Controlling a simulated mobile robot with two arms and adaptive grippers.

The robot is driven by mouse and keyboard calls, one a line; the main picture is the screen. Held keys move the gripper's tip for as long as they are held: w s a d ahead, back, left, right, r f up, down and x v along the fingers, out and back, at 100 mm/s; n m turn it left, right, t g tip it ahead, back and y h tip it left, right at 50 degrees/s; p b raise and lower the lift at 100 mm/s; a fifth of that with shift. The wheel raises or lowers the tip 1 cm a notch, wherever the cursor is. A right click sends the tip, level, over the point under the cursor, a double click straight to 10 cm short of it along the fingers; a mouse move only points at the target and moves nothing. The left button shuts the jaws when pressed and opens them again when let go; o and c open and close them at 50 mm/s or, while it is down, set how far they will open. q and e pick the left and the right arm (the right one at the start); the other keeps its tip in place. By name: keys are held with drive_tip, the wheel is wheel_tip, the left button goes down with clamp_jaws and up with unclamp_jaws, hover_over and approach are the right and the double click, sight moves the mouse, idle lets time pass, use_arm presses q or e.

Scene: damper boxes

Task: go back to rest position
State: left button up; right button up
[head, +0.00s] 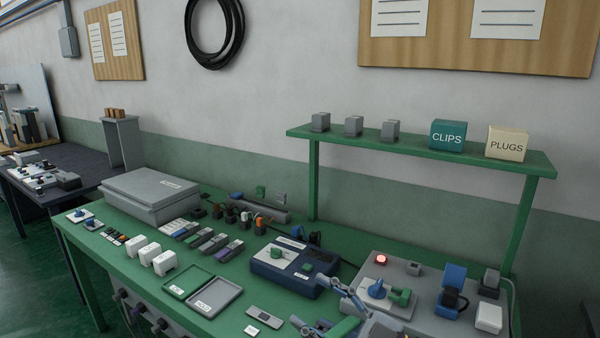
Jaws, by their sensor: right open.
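My right gripper (315,300) is at the bottom of the head view, right of centre, over the front of the green bench (230,318). Its fingers are spread apart and I see nothing between them. A small white tag (252,331) and a grey plate (264,314) lie to its left. The blue box (290,275) with a green knob is behind it. The grey panel (425,268) with a lit red lamp is to its right. My left gripper is not in view.
A shallow tray (214,297) and white blocks (164,262) lie left of the gripper. A large grey case (150,193) stands at the back left. A green shelf (410,146) on posts rises over the bench's back right, holding a CLIPS box (447,136) and a PLUGS box (507,142).

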drive_tip(key=w+d+f+m+t+h, duration=0.1)
drive_tip(key=d+m+t+h, duration=0.4)
drive_tip(key=m+h, duration=0.15)
drive_tip(key=w+d+f+m+t+h, duration=0.2)
drive_tip(key=d+m+t+h, duration=0.3)
drive_tip(key=d+m+h, duration=0.15)
drive_tip(key=s+d+f+m+g+h, duration=0.2)
drive_tip(key=s+d+f+g+h, duration=0.15)
drive_tip(key=f, duration=0.35)
drive_tip(key=s+d+f+m+g+h, duration=0.3)
drive_tip(key=d+f, duration=0.1)
drive_tip(key=f, duration=0.3)
drive_tip(key=s+a+f+n+g+y, duration=0.1)
drive_tip(key=s+f+g, duration=0.45)
drive_tip(key=s, duration=0.55)
drive_tip(key=s+f+n+g, duration=0.1)
drive_tip(key=s+f+g, duration=0.5)
drive_tip(key=s, duration=0.4)
wheel_tip(320, 180, down, 27)
drive_tip(key=s, duration=0.1)
drive_tip(key=s+d+f+g, duration=0.1)
drive_tip(key=s+d+f, duration=0.1)
drive_tip(key=s+f, duration=1.4)
drive_tip(key=shift+s+d+f+n, duration=0.15)
drive_tip(key=shift+s+d+n, duration=0.25)
drive_tip(key=shift+s, duration=0.15)
